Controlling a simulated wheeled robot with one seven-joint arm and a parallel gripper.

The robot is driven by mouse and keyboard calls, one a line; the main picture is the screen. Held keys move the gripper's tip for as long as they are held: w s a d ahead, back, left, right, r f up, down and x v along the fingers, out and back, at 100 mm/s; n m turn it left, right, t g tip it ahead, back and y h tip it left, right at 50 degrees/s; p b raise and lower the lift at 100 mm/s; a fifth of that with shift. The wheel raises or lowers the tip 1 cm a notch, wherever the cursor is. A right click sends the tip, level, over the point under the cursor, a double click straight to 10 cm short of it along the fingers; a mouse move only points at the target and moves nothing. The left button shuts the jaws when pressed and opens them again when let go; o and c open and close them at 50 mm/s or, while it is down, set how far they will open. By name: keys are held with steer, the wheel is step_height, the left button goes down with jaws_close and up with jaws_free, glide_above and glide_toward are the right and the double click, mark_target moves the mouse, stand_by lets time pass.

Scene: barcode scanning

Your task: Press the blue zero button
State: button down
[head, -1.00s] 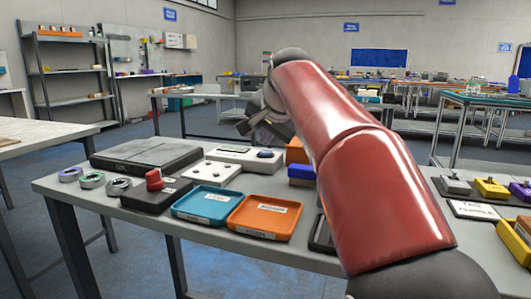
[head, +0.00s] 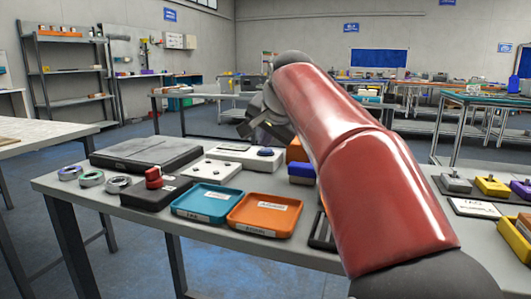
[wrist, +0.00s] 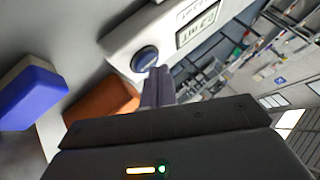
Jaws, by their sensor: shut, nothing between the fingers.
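The blue zero button (head: 265,152) is a round dome at the right end of a white box (head: 237,156) on the table. In the wrist view the button (wrist: 145,58) sits in a dark ring on the white box, beside a framed display (wrist: 197,22). My gripper (head: 247,131) is shut and empty, above and behind the box in the head view. In the wrist view the shut fingertips (wrist: 159,74) overlap the picture area just right of the button. I cannot tell whether they touch it.
An orange block (head: 295,151) and a blue block (head: 301,170) stand right of the box. A white panel (head: 212,171), a red button on a black box (head: 153,180), a blue tray (head: 207,203) and an orange tray (head: 264,216) lie in front.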

mark_target(267, 152)
steer(key=shift+f+b, duration=0.3)
steer(key=shift+f, duration=0.15)
stand_by(0.9)
steer(key=shift+r+p, duration=0.85)
steer(key=shift+p, duration=0.05)
step_height(267, 152, up, 5)
steer(key=p, duration=0.5)
steer(key=shift+r, duration=0.1)
stand_by(0.3)
